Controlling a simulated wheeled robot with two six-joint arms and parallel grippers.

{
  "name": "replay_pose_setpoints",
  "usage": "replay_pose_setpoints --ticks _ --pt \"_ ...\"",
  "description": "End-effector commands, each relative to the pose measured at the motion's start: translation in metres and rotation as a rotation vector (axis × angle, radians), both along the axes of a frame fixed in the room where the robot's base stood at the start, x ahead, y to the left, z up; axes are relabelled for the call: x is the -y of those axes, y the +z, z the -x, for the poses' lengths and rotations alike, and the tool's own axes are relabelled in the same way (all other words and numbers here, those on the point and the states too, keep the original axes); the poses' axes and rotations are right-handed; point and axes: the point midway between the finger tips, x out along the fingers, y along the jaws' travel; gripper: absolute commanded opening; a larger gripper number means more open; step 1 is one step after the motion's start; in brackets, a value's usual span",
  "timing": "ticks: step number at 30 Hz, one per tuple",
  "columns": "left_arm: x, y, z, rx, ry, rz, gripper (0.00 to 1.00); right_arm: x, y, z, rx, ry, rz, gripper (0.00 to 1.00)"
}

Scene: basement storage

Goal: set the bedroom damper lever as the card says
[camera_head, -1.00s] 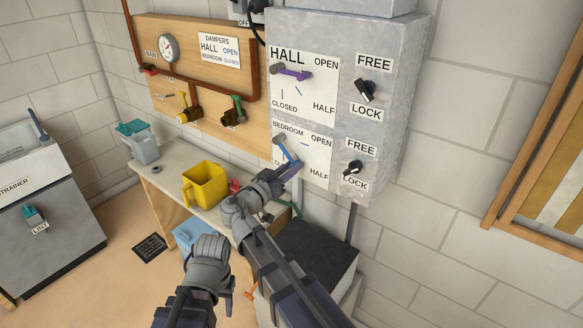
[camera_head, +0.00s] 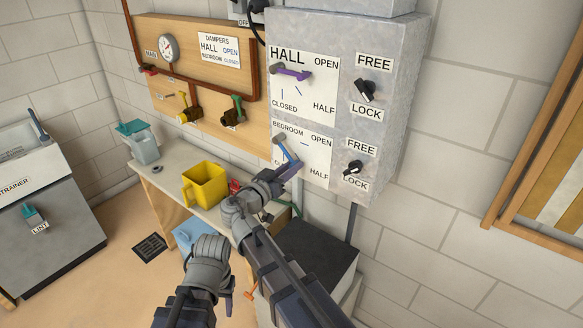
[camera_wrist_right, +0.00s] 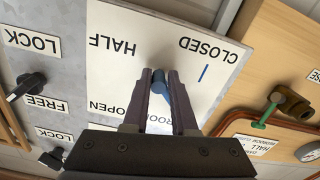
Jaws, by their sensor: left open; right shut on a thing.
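The bedroom damper lever (camera_head: 287,149) is a blue bar with a grey hub on the lower white plate (camera_head: 318,157) of the grey box. It slants down to the right from its hub. My right gripper (camera_head: 289,174) is shut on its free end; the right wrist view shows the blue handle (camera_wrist_right: 160,84) between the fingers, between the CLOSED and HALF labels. In the head view the arm partly hides the CLOSED label. The card (camera_head: 219,49) reads hall open, bedroom closed, in small print. My left gripper (camera_head: 229,296) is open, low at the bottom, mostly hidden by its wrist.
The purple hall lever (camera_head: 292,73) points right toward OPEN. Black FREE/LOCK knobs, upper (camera_head: 366,90) and lower (camera_head: 354,167), sit right of the plates. A bench (camera_head: 165,180) below holds a yellow jug (camera_head: 205,185). A black-topped box (camera_head: 316,250) stands below the grey box.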

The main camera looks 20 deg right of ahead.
Motion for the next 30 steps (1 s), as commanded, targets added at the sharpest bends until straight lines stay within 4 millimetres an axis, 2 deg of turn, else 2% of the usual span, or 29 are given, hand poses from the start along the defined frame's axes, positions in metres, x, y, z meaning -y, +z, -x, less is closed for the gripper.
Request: replay_pose_setpoints --ticks 17,30 --pt "0.000 -0.004 0.000 0.000 0.000 0.000 0.50 -0.003 -0.003 -0.004 0.051 0.000 -0.036 0.00" --pt "0.000 -0.019 0.000 0.000 0.000 0.000 0.50 -0.018 -0.018 -0.024 0.308 0.001 -0.236 0.00"
